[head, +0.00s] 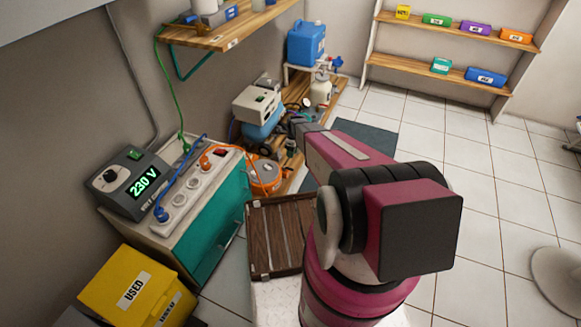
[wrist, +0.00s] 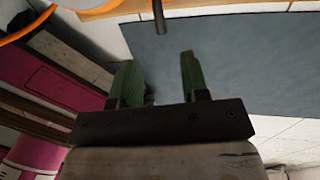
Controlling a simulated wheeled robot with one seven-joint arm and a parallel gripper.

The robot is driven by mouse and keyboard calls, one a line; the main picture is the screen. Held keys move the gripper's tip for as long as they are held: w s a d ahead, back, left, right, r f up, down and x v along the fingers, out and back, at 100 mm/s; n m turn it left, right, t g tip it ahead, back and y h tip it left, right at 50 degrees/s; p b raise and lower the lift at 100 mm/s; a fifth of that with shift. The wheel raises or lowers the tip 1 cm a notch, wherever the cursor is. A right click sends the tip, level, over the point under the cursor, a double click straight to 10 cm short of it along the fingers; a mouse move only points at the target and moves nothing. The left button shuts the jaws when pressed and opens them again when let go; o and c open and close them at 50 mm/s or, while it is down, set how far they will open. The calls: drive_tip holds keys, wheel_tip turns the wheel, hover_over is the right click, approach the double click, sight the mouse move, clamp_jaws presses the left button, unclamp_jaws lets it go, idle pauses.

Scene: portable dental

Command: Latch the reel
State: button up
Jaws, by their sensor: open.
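The orange cable reel (head: 263,176) stands low on the wooden board, beyond the teal-sided cabinet, with an orange cable running to it from the power strip. In the wrist view a curved orange piece (wrist: 45,14), probably part of the reel or its cable, shows at the top left. My gripper (wrist: 158,72) is open, its two green fingers apart with nothing between them. A dark thin rod (wrist: 159,16) points down just beyond the gap between the fingers; I cannot tell whether it is the reel's latch. In the head view my arm largely hides the gripper.
The white power strip (head: 190,188) and the 230 V box (head: 130,184) sit on the cabinet. A compressor-like unit (head: 258,108) stands behind the reel. A grey mat (head: 362,140) lies on the tiled floor. Floor to the right is mostly clear.

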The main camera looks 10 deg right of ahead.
drive_tip(key=f, duration=0.3)
drive_tip(key=s+f, duration=0.1)
drive_tip(key=f, duration=0.2)
drive_tip(key=a+f, duration=0.1)
drive_tip(key=f, duration=0.2)
drive_tip(key=shift+s+f, duration=0.3)
clamp_jaws()
